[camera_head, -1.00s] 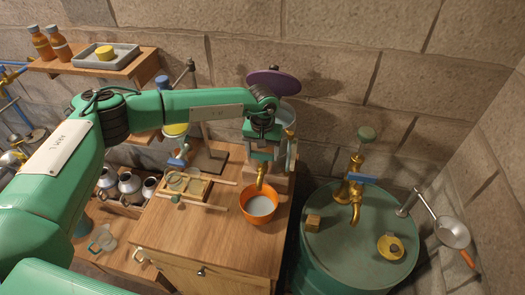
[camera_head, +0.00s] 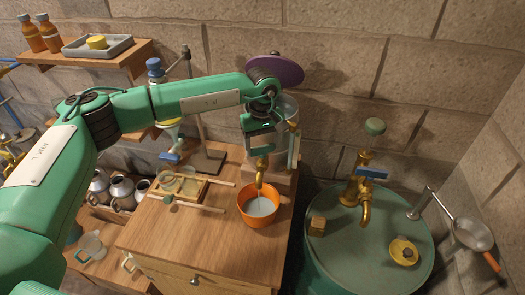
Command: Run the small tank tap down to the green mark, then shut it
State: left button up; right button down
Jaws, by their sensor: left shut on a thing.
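The small tank (camera_head: 288,107), a pale grey vessel under a purple disc-shaped lid (camera_head: 277,70), stands at the back of the wooden cabinet. My left gripper (camera_head: 260,151) is in front of it, shut at the small tank tap, whose handle is hidden by the jaws. The tap's brass spout (camera_head: 261,166) points down over an orange bowl (camera_head: 245,212). A thin streak shows below the spout, and pale liquid (camera_head: 261,207) lies in the bowl. I cannot make out the green mark or the tank's level behind my gripper. My right gripper is not in view.
A wooden rack (camera_head: 180,190) lies left of the bowl.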

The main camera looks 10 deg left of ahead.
aim_at(262, 147)
pick_arm(q)
jog(key=shift+n+b, duration=0.3)
dwell(0.4)
jog(key=o, duration=1)
jog(key=shift+r+b, duration=1.95)
jog(key=shift+r, duration=4.95)
